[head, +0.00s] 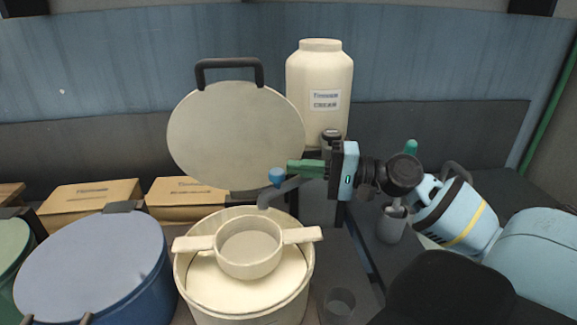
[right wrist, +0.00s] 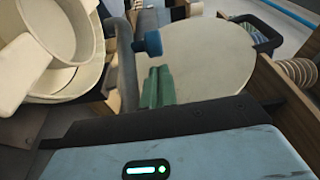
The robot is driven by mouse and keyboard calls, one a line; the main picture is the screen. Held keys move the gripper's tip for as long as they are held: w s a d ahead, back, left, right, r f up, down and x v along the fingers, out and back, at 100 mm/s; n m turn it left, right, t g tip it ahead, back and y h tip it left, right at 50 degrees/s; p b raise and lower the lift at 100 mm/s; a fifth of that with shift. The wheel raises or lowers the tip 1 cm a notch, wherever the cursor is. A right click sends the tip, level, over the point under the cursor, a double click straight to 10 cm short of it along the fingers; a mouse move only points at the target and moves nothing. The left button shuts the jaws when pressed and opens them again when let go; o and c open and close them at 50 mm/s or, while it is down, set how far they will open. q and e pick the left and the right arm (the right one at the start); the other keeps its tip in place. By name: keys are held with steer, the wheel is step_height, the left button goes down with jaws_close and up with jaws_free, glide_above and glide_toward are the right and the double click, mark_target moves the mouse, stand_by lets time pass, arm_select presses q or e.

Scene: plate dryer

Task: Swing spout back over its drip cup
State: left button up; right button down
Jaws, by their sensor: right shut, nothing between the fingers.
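The spout (head: 284,190) is a dark grey bent pipe with a blue knob (head: 277,176) on top. Its tip hangs over the right back edge of the cream vat's funnel (head: 248,266). A small dark see-through cup (head: 338,301), seemingly the drip cup, stands right of the vat, away from the spout tip. My right gripper (head: 291,167) has green fingers, shut and empty, just right of the knob. In the right wrist view the fingers (right wrist: 157,82) are close to the knob (right wrist: 152,44), beside the grey spout arm (right wrist: 126,62). My left gripper is out of view.
The vat's round lid (head: 235,135) stands raised behind the spout. A cream jar (head: 319,85) stands behind the spout's post. A blue-lidded drum (head: 95,265) is at left. A grey container (head: 391,223) stands below my right wrist. Cardboard boxes (head: 90,198) lie at back left.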

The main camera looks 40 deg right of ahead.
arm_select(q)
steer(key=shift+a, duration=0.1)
arm_select(e)
steer(key=shift+x, duration=1.35)
